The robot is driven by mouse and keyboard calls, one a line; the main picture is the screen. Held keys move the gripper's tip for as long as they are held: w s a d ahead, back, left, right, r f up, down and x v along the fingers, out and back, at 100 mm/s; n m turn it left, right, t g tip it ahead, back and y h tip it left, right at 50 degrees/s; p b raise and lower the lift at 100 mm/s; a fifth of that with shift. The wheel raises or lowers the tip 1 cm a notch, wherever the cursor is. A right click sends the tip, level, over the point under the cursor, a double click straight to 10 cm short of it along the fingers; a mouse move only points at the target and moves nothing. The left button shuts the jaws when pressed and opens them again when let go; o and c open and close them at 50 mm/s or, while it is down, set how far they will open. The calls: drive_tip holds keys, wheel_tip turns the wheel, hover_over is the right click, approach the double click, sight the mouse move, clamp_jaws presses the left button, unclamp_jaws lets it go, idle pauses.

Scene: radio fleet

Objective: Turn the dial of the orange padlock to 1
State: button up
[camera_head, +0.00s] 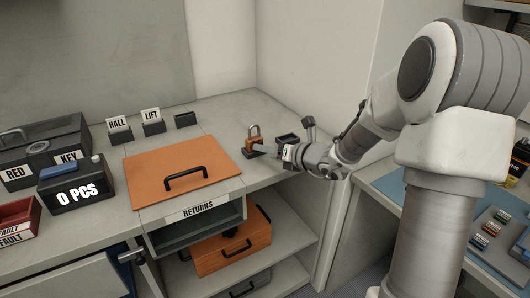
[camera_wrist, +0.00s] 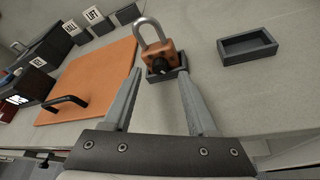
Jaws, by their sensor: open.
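The orange padlock (camera_head: 253,142) stands upright in a small dark holder on the counter, its grey shackle up. In the wrist view the padlock (camera_wrist: 172,54) is just beyond the fingertips, with a dark round dial (camera_wrist: 158,61) on its front. The dial's numbers are too small to read. My gripper (camera_head: 263,150) reaches in from the right in the head view. In the wrist view my gripper (camera_wrist: 159,76) is open, its two fingers apart on either side of the line to the dial. Nothing is held, and I cannot tell whether a fingertip touches the padlock.
A small dark empty tray (camera_wrist: 247,47) lies right of the padlock in the wrist view. An orange panel with a black handle (camera_head: 150,170) lies to the left. HALL (camera_head: 119,130) and LIFT (camera_head: 152,120) signs stand behind. An open drawer marked RETURNS (camera_head: 197,211) is below the counter.

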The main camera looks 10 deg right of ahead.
drive_tip(key=shift+x, duration=0.9)
drive_tip(key=shift+c, duration=0.2)
clamp_jaws()
